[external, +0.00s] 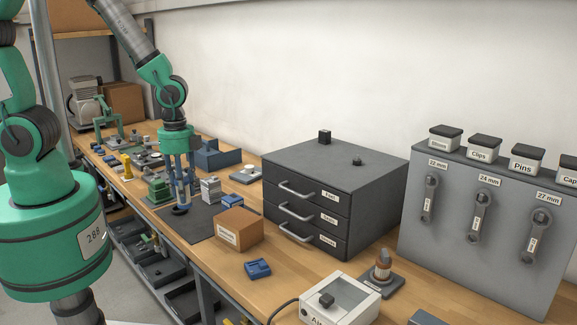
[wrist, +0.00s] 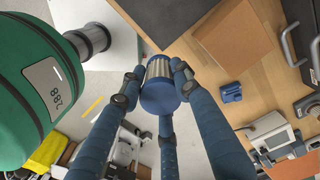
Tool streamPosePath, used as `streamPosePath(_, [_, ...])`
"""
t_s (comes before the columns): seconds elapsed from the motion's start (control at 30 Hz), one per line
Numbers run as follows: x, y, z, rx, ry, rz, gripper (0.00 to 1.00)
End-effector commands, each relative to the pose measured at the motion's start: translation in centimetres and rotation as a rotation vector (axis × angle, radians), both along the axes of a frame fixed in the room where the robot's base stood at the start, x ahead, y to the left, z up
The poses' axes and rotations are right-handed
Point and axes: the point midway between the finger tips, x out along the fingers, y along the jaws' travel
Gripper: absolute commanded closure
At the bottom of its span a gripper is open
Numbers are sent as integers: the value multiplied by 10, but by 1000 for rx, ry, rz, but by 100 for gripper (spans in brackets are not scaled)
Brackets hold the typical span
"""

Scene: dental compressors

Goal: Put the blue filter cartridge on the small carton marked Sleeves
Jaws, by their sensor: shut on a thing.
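The blue filter cartridge (wrist: 161,97), a short cylinder with a blue end and a ribbed metallic side, is held between the fingers of my gripper (wrist: 160,78) in the wrist view. In the external view my gripper (external: 182,196) points down over the dark mat, and its fingers largely hide the cartridge. A brown carton (external: 238,226) with a white label stands at the mat's right edge, to the right of my gripper. Its label is too small to read for certain. The carton also shows in the wrist view (wrist: 236,42).
A small whitish box (external: 211,188) and a blue item (external: 229,200) stand between my gripper and the grey drawer unit (external: 335,180). A blue part (external: 257,269) lies in front of the brown carton. The dark mat (external: 205,228) has bare room near its front.

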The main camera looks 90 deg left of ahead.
Motion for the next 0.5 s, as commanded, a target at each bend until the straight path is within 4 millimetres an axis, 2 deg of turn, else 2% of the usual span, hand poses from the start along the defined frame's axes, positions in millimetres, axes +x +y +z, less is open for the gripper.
streamPosePath(0.17, [22,5,-3,0,0,0,96])
streamPosePath(0.5, [80,17,-8,-1,1,0,96])
